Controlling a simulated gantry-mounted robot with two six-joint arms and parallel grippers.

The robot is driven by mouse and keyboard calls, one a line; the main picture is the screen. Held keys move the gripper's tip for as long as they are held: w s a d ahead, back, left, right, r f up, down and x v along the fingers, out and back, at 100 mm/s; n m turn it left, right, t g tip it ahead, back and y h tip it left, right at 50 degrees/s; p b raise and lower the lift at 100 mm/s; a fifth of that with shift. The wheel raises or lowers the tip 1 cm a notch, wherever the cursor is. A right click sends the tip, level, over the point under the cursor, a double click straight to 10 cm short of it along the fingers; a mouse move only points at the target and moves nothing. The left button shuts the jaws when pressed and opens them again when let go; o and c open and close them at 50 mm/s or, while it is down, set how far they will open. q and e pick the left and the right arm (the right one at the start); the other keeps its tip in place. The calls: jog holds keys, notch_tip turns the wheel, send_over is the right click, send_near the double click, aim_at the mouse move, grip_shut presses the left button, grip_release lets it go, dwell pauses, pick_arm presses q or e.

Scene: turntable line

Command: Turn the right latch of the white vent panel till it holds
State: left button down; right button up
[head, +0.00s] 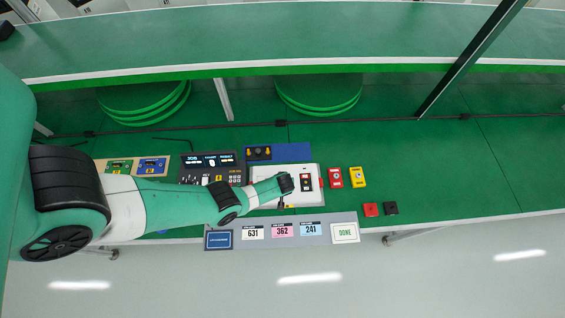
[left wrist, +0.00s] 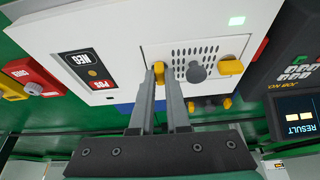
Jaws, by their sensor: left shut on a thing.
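The white vent panel (left wrist: 205,47) shows in the left wrist view on the face of a white box, with a grid of dark slots and a grey knob (left wrist: 196,71). One yellow latch (left wrist: 230,67) sits beside the knob, free. The other yellow latch, the right latch (left wrist: 159,68), is between the fingertips of my left gripper (left wrist: 161,80), which is shut on it. The fingers hide part of this latch, so its exact angle is unclear. In the head view my left arm covers the panel, with my left gripper (head: 283,203) at the white box (head: 312,197). My right gripper is not in view.
A red unit (head: 335,177) and a yellow unit (head: 358,177) stand right of the box. A dark console (head: 195,174) with a display stands left. A grey strip (head: 270,241) with number cards lies in front.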

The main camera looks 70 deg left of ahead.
pick_arm(q)
jog(key=shift+s, duration=0.1)
jog(key=m+t, duration=0.1)
jog(key=m, duration=0.1)
jog(key=m+t+h+p, duration=0.1)
jog(key=m, duration=0.2)
jog(key=shift+s+a+m, duration=0.15)
jog(key=shift+s+m, duration=0.05)
jog(key=shift+m, duration=0.1)
jog(key=m, duration=0.1)
jog(key=m+h, duration=0.1)
jog(key=m, duration=0.1)
jog(key=shift+a+m+t, duration=0.2)
jog(key=shift+m+t, duration=0.1)
jog(key=m+h+b, duration=0.1)
jog(key=m, duration=0.3)
jog(key=shift+a+f+t+h+b, duration=0.15)
jog(key=shift+t+h+b, duration=0.15)
jog(key=shift+h+b, duration=0.1)
jog(key=shift+a+m+h+b, duration=0.1)
jog(key=shift+m+h+b, duration=0.55)
jog(key=shift+m, duration=1.15)
jog(key=c, duration=0.9)
grip_release()
